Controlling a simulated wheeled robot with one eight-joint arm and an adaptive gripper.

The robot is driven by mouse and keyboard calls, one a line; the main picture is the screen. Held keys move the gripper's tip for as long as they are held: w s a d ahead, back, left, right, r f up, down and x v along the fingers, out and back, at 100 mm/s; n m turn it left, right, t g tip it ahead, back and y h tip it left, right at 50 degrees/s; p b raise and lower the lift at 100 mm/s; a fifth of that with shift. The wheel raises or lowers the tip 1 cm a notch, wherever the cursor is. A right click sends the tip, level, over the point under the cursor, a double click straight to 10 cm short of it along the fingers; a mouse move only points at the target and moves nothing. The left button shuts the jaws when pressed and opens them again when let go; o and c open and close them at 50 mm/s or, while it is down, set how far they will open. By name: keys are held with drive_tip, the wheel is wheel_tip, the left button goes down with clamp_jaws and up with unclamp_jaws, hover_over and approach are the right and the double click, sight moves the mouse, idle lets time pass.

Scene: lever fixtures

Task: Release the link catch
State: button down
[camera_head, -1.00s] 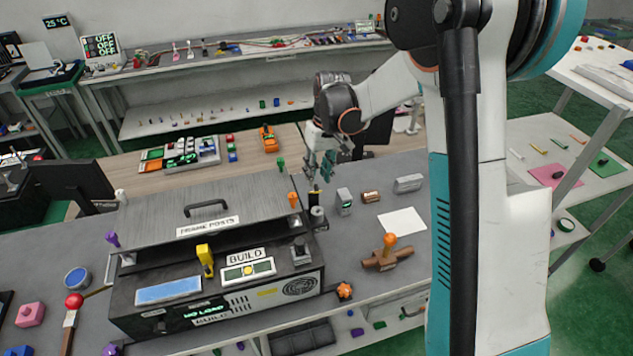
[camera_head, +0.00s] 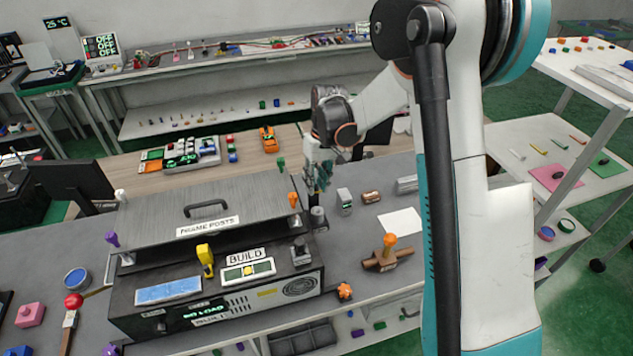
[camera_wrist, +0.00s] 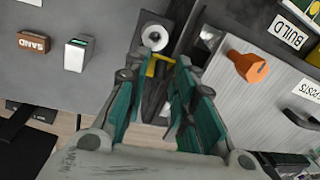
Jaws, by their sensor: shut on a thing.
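My gripper (camera_head: 318,186) is at the right rear corner of the dark machine (camera_head: 215,290). In the wrist view, my gripper (camera_wrist: 158,75) has its teal fingers on both sides of a narrow dark bar with a yellow piece (camera_wrist: 160,60) at its end, apparently the link catch. The fingers are closed on this part; the exact contact is hard to see. A round silver-topped post (camera_wrist: 154,38) stands just beyond the fingertips. In the head view my fingers hide most of the catch, and the post (camera_head: 318,216) shows below them.
An orange peg (camera_wrist: 247,66) stands close beside my fingers, on the machine lid (camera_head: 205,209) with a black handle. A green peg (camera_head: 281,165) is behind it. A grey box (camera_head: 344,201) and a brown SAND block (camera_head: 371,197) are to the right.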

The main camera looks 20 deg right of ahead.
drive_tip(key=shift+w+g+b, duration=0.75)
drive_tip(key=shift+w+g, duration=0.1)
drive_tip(key=shift+g, duration=0.35)
drive_tip(key=shift+w+r+g+b, duration=0.2)
drive_tip(key=shift+w+g+b, duration=0.35)
drive_tip(key=shift+g, duration=0.55)
drive_tip(key=c, duration=1.7)
unclamp_jaws()
drive_tip(key=shift+d, duration=0.1)
drive_tip(key=shift+o, duration=0.2)
drive_tip(key=shift+r, duration=0.1)
drive_tip(key=v, duration=1.1)
drive_tip(key=shift+r, duration=0.35)
drive_tip(key=shift+w, duration=0.15)
